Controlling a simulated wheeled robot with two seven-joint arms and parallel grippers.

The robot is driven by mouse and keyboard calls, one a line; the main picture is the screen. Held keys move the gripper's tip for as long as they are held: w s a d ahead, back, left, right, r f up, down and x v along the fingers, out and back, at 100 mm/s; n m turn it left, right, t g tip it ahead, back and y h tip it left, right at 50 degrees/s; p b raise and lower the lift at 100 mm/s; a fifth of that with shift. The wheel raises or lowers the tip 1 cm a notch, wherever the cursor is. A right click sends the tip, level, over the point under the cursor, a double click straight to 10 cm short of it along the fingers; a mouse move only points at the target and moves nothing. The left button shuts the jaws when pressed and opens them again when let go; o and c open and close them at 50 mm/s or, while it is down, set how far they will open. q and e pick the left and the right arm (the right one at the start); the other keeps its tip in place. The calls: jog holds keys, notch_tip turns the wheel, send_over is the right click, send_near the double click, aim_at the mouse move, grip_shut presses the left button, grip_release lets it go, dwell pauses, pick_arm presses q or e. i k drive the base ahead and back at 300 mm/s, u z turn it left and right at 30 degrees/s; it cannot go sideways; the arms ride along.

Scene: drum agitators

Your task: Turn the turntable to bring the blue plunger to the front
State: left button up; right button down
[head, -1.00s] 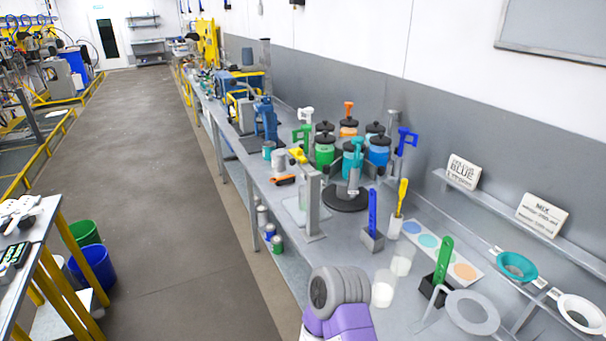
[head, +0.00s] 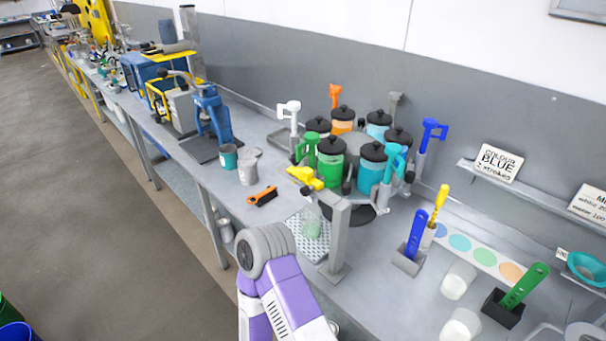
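The turntable (head: 362,213) stands on the bench with a ring of black-lidded canisters and coloured plungers. The blue plunger (head: 432,131) is upright on the right side, behind the teal plunger (head: 394,163). The green canister (head: 331,168) and teal canister (head: 372,172) face the front. The green plunger (head: 308,147) is at front left, the white plunger (head: 290,112) at left, the orange plunger (head: 336,94) and grey plunger (head: 396,101) at the back. A purple and grey link of my arm rises at the bottom, in front of the bench. Neither gripper shows.
A grey post (head: 340,240) with a yellow part (head: 306,177) stands before the turntable, next to a drip tray (head: 296,226) holding a clear cup (head: 312,222). An orange brush (head: 262,197) lies left. Upright blue (head: 416,235) and green (head: 524,286) tools and white cups (head: 458,280) stand right.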

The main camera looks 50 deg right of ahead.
aim_at(381, 192)
jog(key=i, duration=1.9)
jog(key=z, duration=3.6)
